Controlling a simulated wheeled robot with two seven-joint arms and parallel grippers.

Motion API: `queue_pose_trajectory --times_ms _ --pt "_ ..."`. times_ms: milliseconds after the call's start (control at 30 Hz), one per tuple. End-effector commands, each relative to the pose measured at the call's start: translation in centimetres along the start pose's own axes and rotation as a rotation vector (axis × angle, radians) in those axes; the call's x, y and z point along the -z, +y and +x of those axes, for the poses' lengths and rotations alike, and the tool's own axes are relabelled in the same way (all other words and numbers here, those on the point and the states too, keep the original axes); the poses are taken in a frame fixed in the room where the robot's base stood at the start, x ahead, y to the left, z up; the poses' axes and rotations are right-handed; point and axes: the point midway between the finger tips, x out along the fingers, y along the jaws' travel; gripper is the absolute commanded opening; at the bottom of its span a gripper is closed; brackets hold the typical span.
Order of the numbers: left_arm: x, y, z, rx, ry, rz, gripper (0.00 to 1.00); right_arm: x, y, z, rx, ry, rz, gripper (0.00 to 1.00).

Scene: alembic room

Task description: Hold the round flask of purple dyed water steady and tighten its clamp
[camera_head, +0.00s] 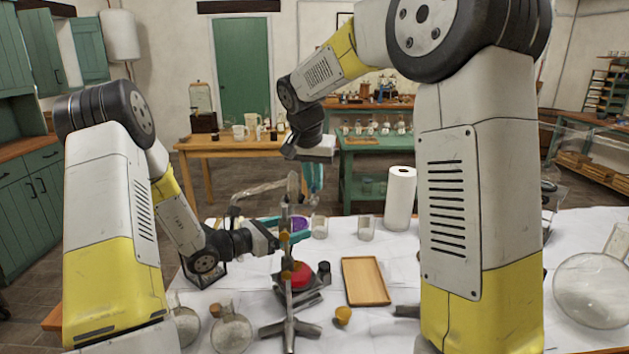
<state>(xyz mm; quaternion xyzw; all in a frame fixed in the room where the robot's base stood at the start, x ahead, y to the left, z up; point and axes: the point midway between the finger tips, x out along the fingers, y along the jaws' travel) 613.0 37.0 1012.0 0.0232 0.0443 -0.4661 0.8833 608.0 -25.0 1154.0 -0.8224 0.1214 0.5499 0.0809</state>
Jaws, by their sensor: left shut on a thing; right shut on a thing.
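A metal stand with an upright pole (287,262) stands on the white-covered table, with yellow knobs on its clamps. The round flask of purple dyed water (299,224) shows behind the pole, partly hidden by it. My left gripper (274,238) is shut at the upper yellow clamp knob (284,236), close below the flask. My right gripper (315,172) comes down from above at the flask's upper end and is shut there. Its fingertips and the exact contact are hard to make out. A teal patch (315,180) shows just below its body.
A red thing (300,275) sits low at the stand. A wooden tray (365,281), a paper roll (400,198), small glasses (366,228), corked flasks (231,331) and a large glass flask (592,291) stand around. An orange-yellow piece (343,316) lies in front of the tray.

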Motion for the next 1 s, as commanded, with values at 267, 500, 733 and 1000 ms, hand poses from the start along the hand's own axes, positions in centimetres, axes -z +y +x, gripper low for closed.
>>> queue_pose_trajectory --times_ms 267,500,733,1000 --pt "0.02 0.17 -0.07 -0.004 0.001 0.0 0.46 0.0 -0.02 0.02 -0.048 -0.001 0.112 0.0" --pt "0.03 0.17 -0.07 -0.004 0.001 0.0 0.46 0.01 -0.07 -0.03 -0.061 0.001 0.147 0.0" --pt "0.03 0.17 -0.07 -0.004 0.001 0.0 0.46 0.01 -0.07 -0.03 -0.062 0.001 0.149 0.0" --pt "0.03 0.17 -0.07 -0.004 0.001 0.0 0.46 0.0 -0.08 -0.03 -0.061 0.001 0.148 0.33"
